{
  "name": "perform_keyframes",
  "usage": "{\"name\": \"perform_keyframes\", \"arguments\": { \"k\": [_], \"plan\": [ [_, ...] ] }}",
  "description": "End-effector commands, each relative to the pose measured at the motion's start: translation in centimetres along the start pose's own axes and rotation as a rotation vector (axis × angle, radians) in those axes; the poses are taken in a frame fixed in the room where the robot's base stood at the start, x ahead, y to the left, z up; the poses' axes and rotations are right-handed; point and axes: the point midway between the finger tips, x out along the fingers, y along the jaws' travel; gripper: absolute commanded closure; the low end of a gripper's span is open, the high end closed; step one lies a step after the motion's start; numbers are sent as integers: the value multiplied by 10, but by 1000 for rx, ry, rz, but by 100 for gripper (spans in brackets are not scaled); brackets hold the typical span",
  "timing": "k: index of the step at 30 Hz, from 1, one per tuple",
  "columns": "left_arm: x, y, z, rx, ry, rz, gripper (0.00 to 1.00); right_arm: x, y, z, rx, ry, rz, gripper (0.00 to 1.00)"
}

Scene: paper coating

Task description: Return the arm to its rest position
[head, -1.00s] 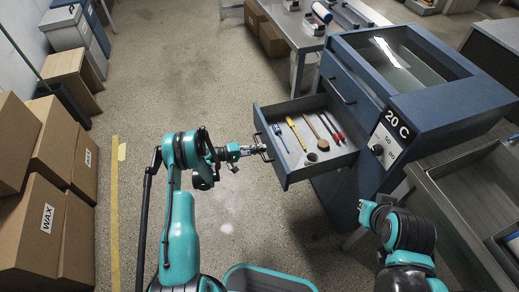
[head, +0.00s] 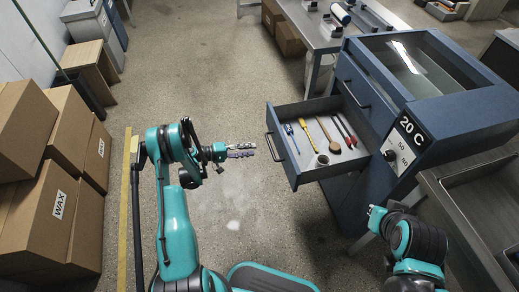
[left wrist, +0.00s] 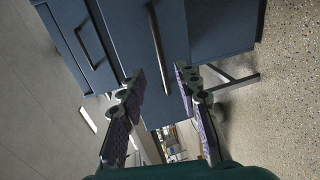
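My left gripper (head: 254,150) is in the head view, a short way left of the pulled-out drawer (head: 305,180) and apart from its handle (head: 272,147). In the left wrist view its two fingers (left wrist: 160,88) stand apart with nothing between them, and the drawer handle (left wrist: 157,45) shows ahead of them. My right arm (head: 415,240) is folded low at the right in the head view.
The drawer holds a blue tool (head: 290,138), a yellow brush (head: 308,134), a wooden spoon-like tool (head: 326,135), red-handled tools (head: 345,128) and a small cup (head: 322,160). The blue cabinet (head: 440,95) reads 20 C. Wax boxes (head: 45,210) stand left. Floor between is clear.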

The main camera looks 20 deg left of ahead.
Motion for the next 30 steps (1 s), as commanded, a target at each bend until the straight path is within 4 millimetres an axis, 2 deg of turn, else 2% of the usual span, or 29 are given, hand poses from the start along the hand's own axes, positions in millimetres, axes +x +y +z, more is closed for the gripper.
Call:
{"name": "perform_keyframes", "arguments": {
  "k": [6,22,26,30],
  "plan": [
    [-14,0,0,1,0,0,68,0,0,0,0,0,0,100],
    [-14,2,0,1,0,-4,68,0,0,0,0,0,0,100],
    [-8,22,-5,6,-1,-47,68,0,0,0,0,0,0,100],
    [2,67,-8,25,1,-155,68,0,0,0,0,0,0,100]
  ]
}}
